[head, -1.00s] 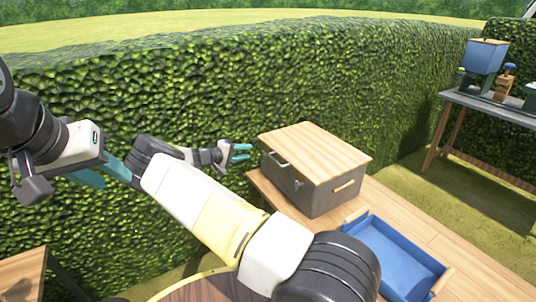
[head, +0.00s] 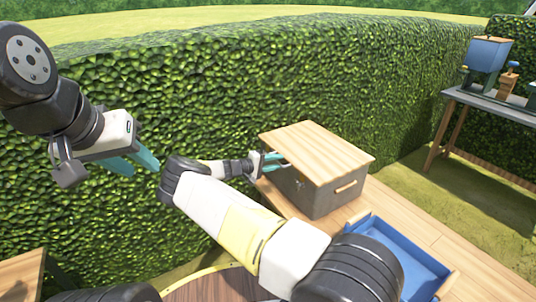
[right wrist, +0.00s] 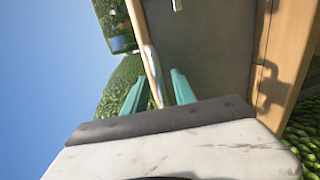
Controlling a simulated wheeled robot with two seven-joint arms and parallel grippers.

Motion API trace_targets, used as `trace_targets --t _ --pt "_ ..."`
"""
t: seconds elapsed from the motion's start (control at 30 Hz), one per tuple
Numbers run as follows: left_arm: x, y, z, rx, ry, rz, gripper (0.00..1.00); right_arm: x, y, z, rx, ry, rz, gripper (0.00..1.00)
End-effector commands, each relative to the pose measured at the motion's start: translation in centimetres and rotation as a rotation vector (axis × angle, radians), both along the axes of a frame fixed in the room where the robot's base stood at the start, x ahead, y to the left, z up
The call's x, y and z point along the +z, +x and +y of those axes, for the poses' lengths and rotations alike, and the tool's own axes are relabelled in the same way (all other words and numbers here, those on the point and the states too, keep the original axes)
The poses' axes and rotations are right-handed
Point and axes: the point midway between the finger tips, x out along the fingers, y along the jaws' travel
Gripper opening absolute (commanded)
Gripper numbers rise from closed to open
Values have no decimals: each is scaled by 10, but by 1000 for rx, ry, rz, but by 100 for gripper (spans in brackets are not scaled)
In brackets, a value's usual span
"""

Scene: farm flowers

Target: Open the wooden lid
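The wooden lid (head: 318,148) lies shut on a grey box (head: 335,200) on the wooden table. A pale metal handle (right wrist: 151,72) is on the box's left side, and my gripper mostly hides it in the head view. My right gripper (head: 272,162) is at that side. In the right wrist view its teal fingers (right wrist: 158,88) stand apart with the handle between them; they do not look closed on it. My left gripper (head: 146,166) is in the air at the left, its teal fingers apart and empty, far from the box.
A blue tray (head: 410,262) with wooden grips stands in front of the box on the table (head: 480,278). A tall hedge (head: 200,90) runs behind the box. Another table (head: 500,105) at the right carries a blue-topped container (head: 488,55) and small pots.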

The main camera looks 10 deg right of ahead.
Motion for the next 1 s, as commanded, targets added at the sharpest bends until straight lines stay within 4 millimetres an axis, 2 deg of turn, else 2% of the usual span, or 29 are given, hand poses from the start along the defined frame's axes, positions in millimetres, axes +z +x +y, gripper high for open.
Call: trace_targets --t 0.33,0.5,1.0 --pt "0 0 0 0 0 0 36 -1 2 -5 1 0 1 32" --pt "0 0 0 0 0 0 36 -1 2 -5 1 0 1 0" --pt "0 0 0 0 0 0 36 -1 2 -5 1 1 0 0"
